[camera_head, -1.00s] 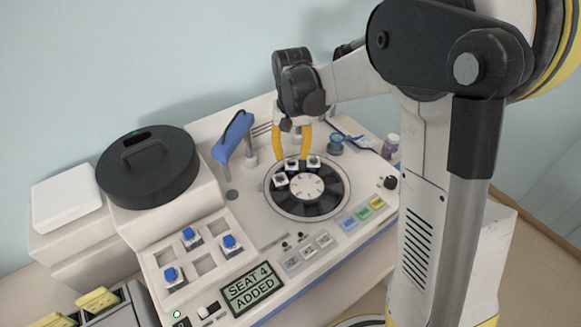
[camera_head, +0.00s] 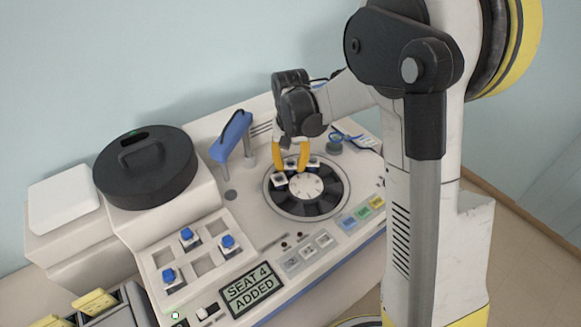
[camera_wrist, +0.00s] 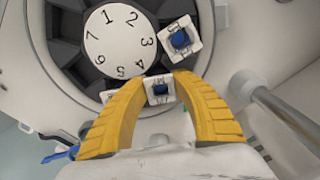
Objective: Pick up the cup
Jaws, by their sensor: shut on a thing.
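My gripper (camera_head: 292,170) reaches down over the back edge of a round dark carousel (camera_head: 315,208) with a white numbered hub. A second white cup (camera_wrist: 180,40) sits near number 3. A third (camera_wrist: 107,96) is partly hidden behind a finger. In the head view, the fingers partly hide the held cup.
A blue-handled lever (camera_head: 232,134) stands left of the carousel. A black round lidded pot (camera_head: 148,168) is farther left. Several blue-topped cups, one here (camera_head: 228,241), sit in a tray at the front left. A display (camera_head: 252,289) reads "SEAT 4 ADDED".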

